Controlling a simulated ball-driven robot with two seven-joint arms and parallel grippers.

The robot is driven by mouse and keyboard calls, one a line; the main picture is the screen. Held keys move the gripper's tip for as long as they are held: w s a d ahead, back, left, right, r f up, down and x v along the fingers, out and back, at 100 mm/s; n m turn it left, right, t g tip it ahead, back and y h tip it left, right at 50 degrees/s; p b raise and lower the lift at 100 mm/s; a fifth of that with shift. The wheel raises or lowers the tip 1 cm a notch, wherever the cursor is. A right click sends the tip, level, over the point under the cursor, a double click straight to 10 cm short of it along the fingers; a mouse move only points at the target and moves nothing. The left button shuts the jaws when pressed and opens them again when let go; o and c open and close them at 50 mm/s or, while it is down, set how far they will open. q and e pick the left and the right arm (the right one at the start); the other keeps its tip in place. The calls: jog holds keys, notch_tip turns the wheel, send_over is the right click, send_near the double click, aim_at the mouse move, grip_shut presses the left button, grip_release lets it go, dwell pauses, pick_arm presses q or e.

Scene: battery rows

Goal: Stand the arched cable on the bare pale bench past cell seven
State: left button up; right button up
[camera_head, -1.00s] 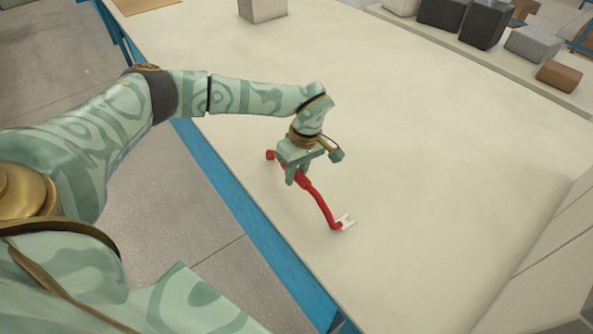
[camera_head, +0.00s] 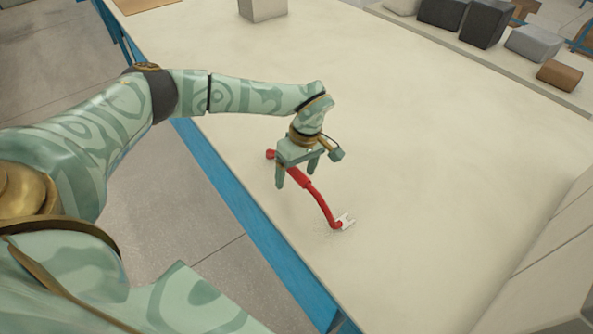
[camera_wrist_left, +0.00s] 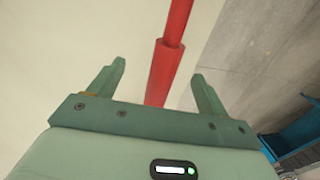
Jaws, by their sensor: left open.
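The red arched cable (camera_head: 320,204) stands on the bare pale bench (camera_head: 420,180), with a pale forked end low at the right and a red end at the left behind my gripper. My left gripper (camera_head: 296,178) is open above the cable's thicker sleeve, one finger on each side of it. In the left wrist view the red cable (camera_wrist_left: 166,70) runs between the two spread fingers (camera_wrist_left: 160,88) and touches neither, as far as I can see. The hand hides part of the cable in the head view. My right gripper is not in view.
A grey-beige block (camera_head: 263,9) sits at the bench's far edge. Several grey, black and brown blocks, one of them brown (camera_head: 559,76), line a ledge at the upper right. The blue bench edge (camera_head: 235,205) runs along the left. The bench right of the cable is clear.

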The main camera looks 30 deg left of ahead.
pick_arm(q)
notch_tip(320, 180, up, 11)
jog(key=w+p, duration=0.1)
jog(key=p, duration=0.6)
jog(key=shift+w+d, duration=0.4)
jog(key=shift+d, duration=0.05)
dwell(0.4)
jog(key=shift+f, duration=0.1)
